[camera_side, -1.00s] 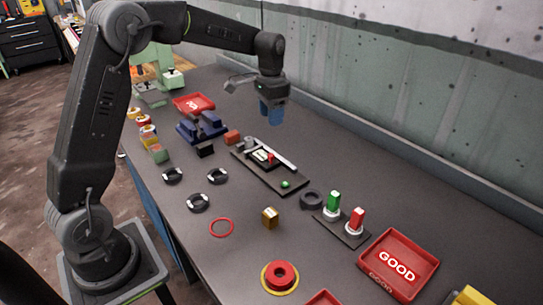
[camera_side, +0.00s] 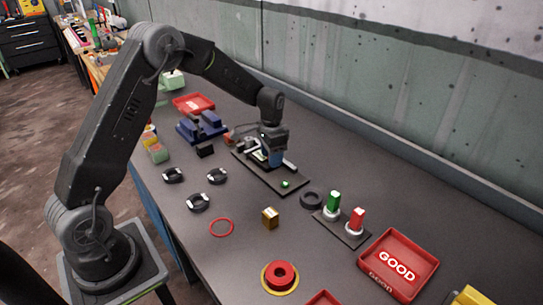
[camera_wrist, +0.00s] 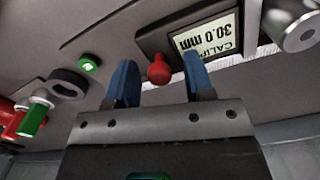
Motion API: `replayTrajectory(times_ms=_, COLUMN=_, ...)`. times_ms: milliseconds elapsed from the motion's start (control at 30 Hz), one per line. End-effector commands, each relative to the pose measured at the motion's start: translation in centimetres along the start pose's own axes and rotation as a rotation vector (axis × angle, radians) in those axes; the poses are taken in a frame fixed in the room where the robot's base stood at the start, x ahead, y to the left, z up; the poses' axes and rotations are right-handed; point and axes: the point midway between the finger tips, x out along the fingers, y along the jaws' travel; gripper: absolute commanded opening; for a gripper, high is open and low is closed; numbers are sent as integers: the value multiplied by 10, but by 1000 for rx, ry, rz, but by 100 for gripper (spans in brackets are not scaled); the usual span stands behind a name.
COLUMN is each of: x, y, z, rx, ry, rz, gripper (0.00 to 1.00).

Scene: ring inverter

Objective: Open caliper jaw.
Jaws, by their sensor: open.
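The caliper station is a dark plate (camera_side: 298,184) with a metal beam and a display, partly hidden by my gripper in the side view. In the wrist view the display (camera_wrist: 207,38) shows upside down and reads 30.0 mm. A red knob (camera_wrist: 159,70) sits beside the display, between my gripper's fingers in the picture. A green button (camera_wrist: 89,63) is on the plate; it also shows in the side view (camera_side: 285,184). My gripper (camera_wrist: 160,82) has two blue fingers, open, one on each side of the red knob. Contact with the knob cannot be told. In the side view my gripper (camera_side: 274,160) is low over the plate.
A black ring (camera_side: 311,198) and a stand with green (camera_side: 334,201) and red (camera_side: 357,219) pieces are right of the plate. A red GOOD tray (camera_side: 398,264) is at the lower right. A blue vise-like fixture (camera_side: 202,127) is to the left. Several black rings lie in front.

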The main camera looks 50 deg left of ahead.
Motion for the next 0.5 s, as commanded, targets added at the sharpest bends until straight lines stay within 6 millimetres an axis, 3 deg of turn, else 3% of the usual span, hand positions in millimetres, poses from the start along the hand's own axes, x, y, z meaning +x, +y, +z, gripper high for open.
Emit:
replayTrajectory(times_ms=333, x=4, y=0, z=0, rx=0, ry=0, rz=0, gripper=47)
replayTrajectory(times_ms=500, x=4, y=0, z=0, rx=0, ry=0, rz=0, gripper=31)
